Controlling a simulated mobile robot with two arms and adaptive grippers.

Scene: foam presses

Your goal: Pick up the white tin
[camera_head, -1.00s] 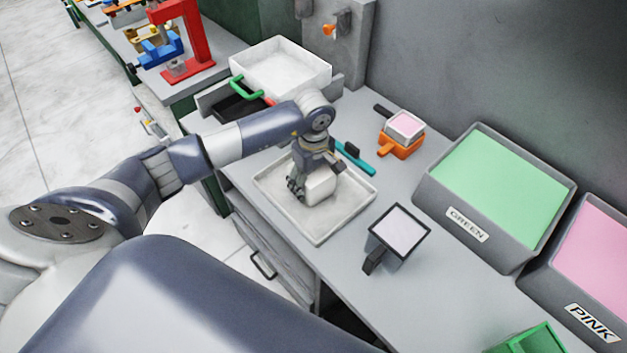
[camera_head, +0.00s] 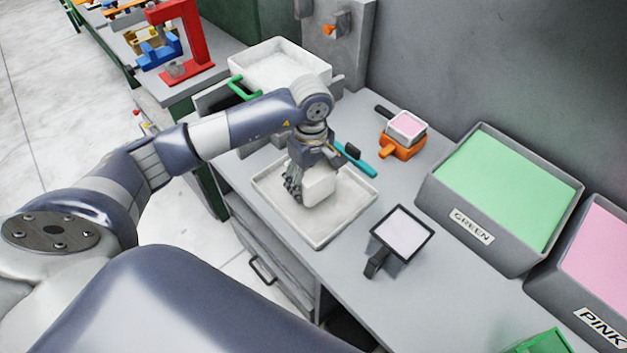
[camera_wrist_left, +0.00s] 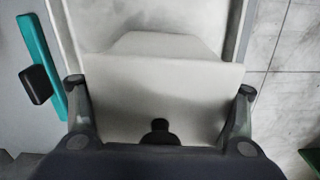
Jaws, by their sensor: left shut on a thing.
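The white tin (camera_head: 319,189) is a pale block over the shallow white tray (camera_head: 333,236) on the bench. My left gripper (camera_head: 306,186) points down at it and is shut on it. In the left wrist view the tin (camera_wrist_left: 160,95) fills the space between the two fingers of my left gripper (camera_wrist_left: 160,118), one at each side. I cannot tell for sure whether the tin touches the tray floor. My right gripper is not in view.
A teal-handled tool (camera_head: 354,160) lies behind the tray. A dark-framed square pan (camera_head: 402,233) stands to the right. An orange stand with a pink-filled cup (camera_head: 406,126) is behind. Green (camera_head: 500,190) and pink (camera_head: 603,250) bins line the wall.

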